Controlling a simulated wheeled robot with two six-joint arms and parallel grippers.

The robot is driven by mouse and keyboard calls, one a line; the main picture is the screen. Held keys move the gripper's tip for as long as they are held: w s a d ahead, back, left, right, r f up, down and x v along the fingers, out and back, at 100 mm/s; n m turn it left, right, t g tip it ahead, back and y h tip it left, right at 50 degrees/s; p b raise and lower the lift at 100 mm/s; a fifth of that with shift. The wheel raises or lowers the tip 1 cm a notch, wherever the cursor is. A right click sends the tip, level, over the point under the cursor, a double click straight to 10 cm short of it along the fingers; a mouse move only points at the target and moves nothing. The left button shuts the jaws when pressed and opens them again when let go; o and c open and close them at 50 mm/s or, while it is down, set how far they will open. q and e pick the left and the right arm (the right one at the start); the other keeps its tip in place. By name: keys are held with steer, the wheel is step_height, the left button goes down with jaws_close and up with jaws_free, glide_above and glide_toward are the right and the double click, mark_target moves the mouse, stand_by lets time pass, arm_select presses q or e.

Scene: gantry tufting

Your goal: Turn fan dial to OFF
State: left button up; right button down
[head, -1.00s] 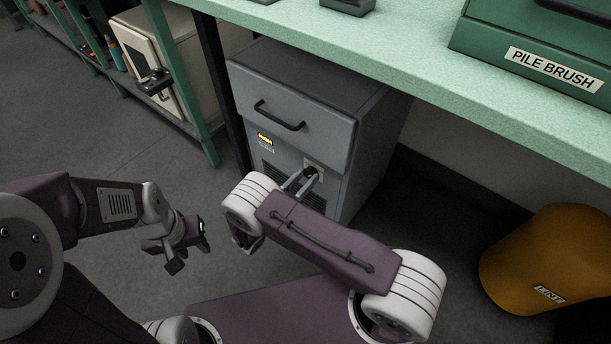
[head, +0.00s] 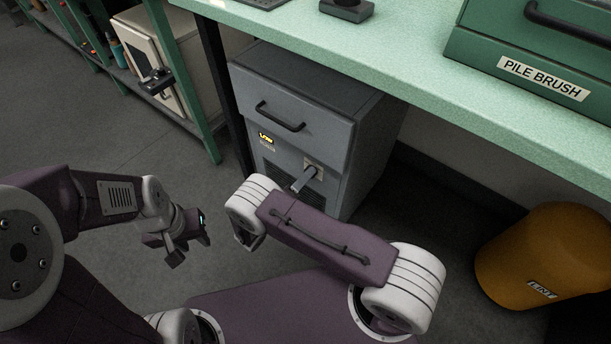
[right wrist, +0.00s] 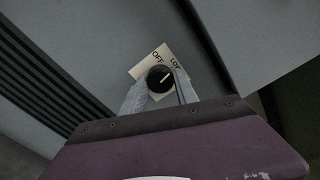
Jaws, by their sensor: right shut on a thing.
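The fan dial (right wrist: 160,80) is a black round knob with a pale pointer line, on a cream plate (right wrist: 143,70) marked OFF and LOW. In the right wrist view, its pointer slants up and right, toward the LOW side rather than at OFF. My right gripper (right wrist: 161,90) is shut on the dial, one grey finger on each side. In the head view, my right gripper (head: 306,178) reaches the front of the grey cabinet (head: 300,115), and its fingers largely hide the dial. My left gripper (head: 186,240) hangs over the floor, away from the cabinet; its jaw opening is unclear.
The cabinet stands under a green bench top (head: 400,70), with a dark drawer handle (head: 280,117) above the dial and a small yellow display (head: 266,138). An orange LINT bin (head: 535,255) stands at right. A cream box (head: 160,65) sits on the left rack.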

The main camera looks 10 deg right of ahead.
steer(key=shift+n, duration=4.9)
steer(key=c, duration=0.9)
jaws_free()
steer(key=shift+c, duration=0.2)
